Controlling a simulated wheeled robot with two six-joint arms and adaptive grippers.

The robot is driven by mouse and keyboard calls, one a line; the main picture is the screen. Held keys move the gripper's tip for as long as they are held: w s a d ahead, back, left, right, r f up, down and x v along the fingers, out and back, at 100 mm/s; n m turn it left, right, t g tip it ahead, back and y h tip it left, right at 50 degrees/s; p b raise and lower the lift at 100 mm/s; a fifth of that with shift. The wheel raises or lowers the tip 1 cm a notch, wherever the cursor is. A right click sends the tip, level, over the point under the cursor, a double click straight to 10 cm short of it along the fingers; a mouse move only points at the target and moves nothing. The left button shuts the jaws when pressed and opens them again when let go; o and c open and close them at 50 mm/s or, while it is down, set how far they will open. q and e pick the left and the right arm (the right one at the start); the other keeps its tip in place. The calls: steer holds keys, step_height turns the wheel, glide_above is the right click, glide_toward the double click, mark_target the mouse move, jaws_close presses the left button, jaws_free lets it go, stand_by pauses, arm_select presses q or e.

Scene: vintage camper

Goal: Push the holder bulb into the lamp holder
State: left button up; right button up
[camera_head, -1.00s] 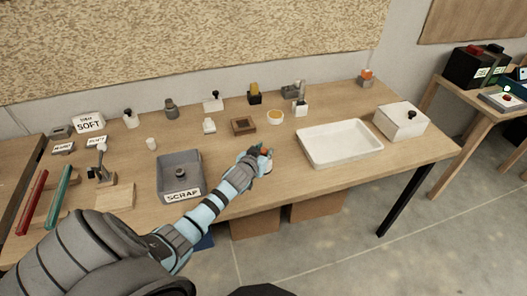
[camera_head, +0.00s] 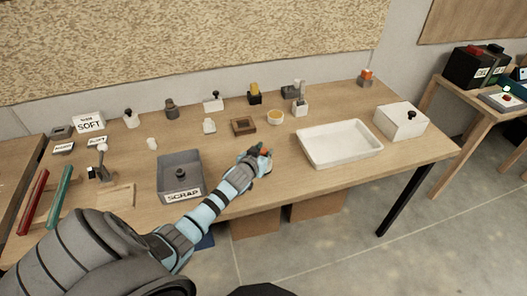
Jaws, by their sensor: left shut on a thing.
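My left gripper (camera_head: 260,157) is over the middle of the wooden workbench, between the scrap bin and the white tray. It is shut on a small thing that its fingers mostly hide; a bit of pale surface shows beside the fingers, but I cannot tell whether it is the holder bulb. I cannot tell for sure which item is the lamp holder. Small pale fixtures stand farther back: a white piece (camera_head: 209,126), a white block with a dark knob (camera_head: 213,102) and a white block with an upright part (camera_head: 300,107). My right gripper is not in view.
The grey scrap bin (camera_head: 180,192) stands left of my forearm and the shallow white tray (camera_head: 306,157) to the right. A brown square dish (camera_head: 243,127) and a round amber cup (camera_head: 275,118) sit behind the gripper. A white box (camera_head: 401,122) is far right.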

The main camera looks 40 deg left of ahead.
arm_select(q)
steer(key=shift+f+b, duration=0.6)
steer(key=shift+f, duration=0.05)
steer(key=o, duration=1)
steer(key=shift+c, duration=0.2)
steer(key=shift+s, duration=0.1)
steer(key=v, duration=1.2)
